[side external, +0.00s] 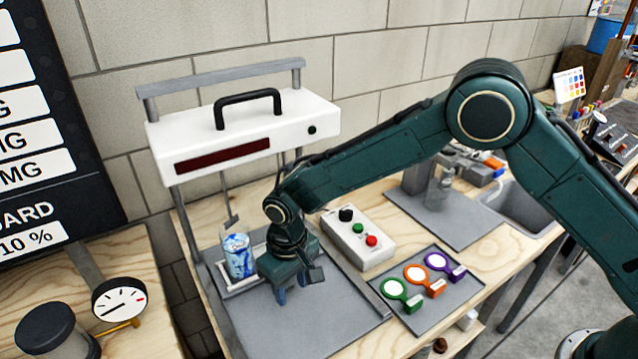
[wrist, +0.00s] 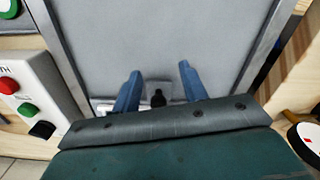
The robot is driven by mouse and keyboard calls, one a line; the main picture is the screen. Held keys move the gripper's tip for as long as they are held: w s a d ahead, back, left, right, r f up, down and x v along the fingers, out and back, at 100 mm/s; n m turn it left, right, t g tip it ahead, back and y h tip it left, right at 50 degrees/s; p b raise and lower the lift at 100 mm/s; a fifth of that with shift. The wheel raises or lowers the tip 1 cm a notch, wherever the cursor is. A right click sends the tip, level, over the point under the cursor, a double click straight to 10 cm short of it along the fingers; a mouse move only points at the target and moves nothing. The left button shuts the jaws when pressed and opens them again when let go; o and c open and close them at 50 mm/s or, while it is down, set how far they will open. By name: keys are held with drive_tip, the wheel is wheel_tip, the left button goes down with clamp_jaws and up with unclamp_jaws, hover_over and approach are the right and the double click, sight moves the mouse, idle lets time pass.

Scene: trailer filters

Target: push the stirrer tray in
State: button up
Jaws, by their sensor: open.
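The stirrer tray (side external: 240,287) is a light grey, shallow frame under the white stirrer machine (side external: 240,135). A blue and white beaker (side external: 238,256) stands upright in it. My gripper (side external: 292,290) points down at the tray's front side, right of the beaker, and hides part of the tray. In the wrist view my gripper's blue fingers (wrist: 160,70) are apart, with a small dark knob (wrist: 158,97) visible between them and a strip of the tray's edge behind. I cannot tell whether the fingers touch the knob or tray.
A grey base plate (side external: 310,325) lies clear in front of the tray. A control box (side external: 357,238) with black, green and red knobs stands to the right. A round gauge (side external: 119,300) is at left.

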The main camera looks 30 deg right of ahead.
drive_tip(key=s, duration=0.9)
drive_tip(key=shift+s+r, duration=0.25)
drive_tip(key=shift+r, duration=0.1)
wheel_tip(320, 180, up, 13)
drive_tip(key=s+d+r+m+t, duration=0.1)
drive_tip(key=s+d+r, duration=0.1)
drive_tip(key=d+r, duration=0.8)
drive_tip(key=shift+d+r+t+y, duration=0.15)
drive_tip(key=shift+d+t+y, duration=0.25)
drive_tip(key=shift+d, duration=1.05)
drive_tip(key=shift+s, duration=0.1)
drive_tip(key=s+d+r+m+t, duration=0.1)
drive_tip(key=s+d+r+t, duration=0.1)
drive_tip(key=s+d, duration=0.6)
drive_tip(key=s+d+r+m+t, duration=0.1)
drive_tip(key=s+d+r, duration=0.1)
drive_tip(key=s+d, duration=0.6)
drive_tip(key=shift+t+h, duration=0.4)
